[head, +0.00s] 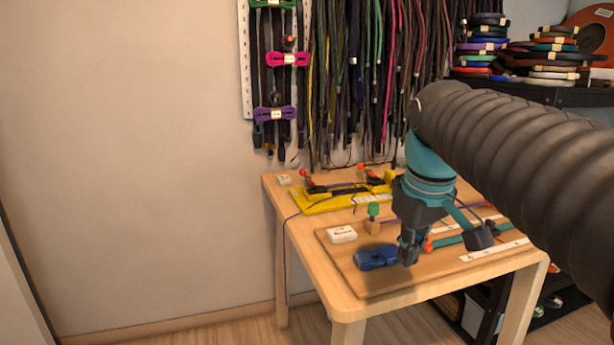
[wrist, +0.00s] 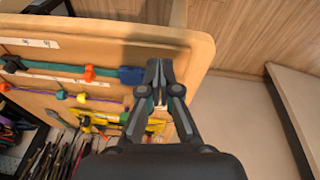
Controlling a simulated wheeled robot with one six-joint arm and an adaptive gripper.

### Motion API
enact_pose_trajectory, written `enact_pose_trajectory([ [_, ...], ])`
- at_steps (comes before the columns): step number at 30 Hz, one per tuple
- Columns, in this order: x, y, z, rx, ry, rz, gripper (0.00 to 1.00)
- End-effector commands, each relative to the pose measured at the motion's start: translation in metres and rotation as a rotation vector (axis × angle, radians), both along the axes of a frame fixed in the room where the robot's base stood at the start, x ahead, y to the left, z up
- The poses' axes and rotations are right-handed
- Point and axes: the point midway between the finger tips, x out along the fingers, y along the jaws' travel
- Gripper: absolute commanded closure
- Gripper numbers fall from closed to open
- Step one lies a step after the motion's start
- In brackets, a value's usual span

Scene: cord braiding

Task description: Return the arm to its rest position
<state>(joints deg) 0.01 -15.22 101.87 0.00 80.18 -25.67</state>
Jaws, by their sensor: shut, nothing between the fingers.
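My gripper (head: 409,254) is shut and empty, pointing down over the front part of the wooden table (head: 345,302). It also shows in the wrist view (wrist: 158,82), with its fingertips together. In the head view it is just right of a blue block-like piece (head: 376,259) on the brown board (head: 365,285). In the wrist view the blue piece (wrist: 131,75) is left of the fingertips. I cannot tell whether the fingers touch it. My arm reaches in from the right and hides part of the table.
A yellow holder (head: 318,206) with cords lies at the table's back. A green-topped peg (head: 373,210) and a white block (head: 341,234) stand on the board. Many cords (head: 385,70) hang on the wall. A shelf with coiled cords (head: 551,60) is back right. The floor at left is clear.

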Motion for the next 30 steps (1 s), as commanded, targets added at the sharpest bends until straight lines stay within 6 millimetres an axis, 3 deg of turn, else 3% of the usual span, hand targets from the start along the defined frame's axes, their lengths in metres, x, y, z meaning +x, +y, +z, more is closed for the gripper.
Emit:
enact_pose_trajectory([
  [1, -0.016, 0.0, -0.011, 0.009, -0.024, -0.037, 1.0],
  [9, -0.082, 0.0, -0.084, 0.083, -0.16, -0.259, 1.0],
  [15, -0.115, 0.0, -0.132, 0.136, -0.232, -0.377, 1.0],
  [21, -0.126, 0.0, -0.151, 0.159, -0.258, -0.42, 1.0],
  [30, -0.126, 0.0, -0.152, 0.16, -0.258, -0.422, 1.0],
])
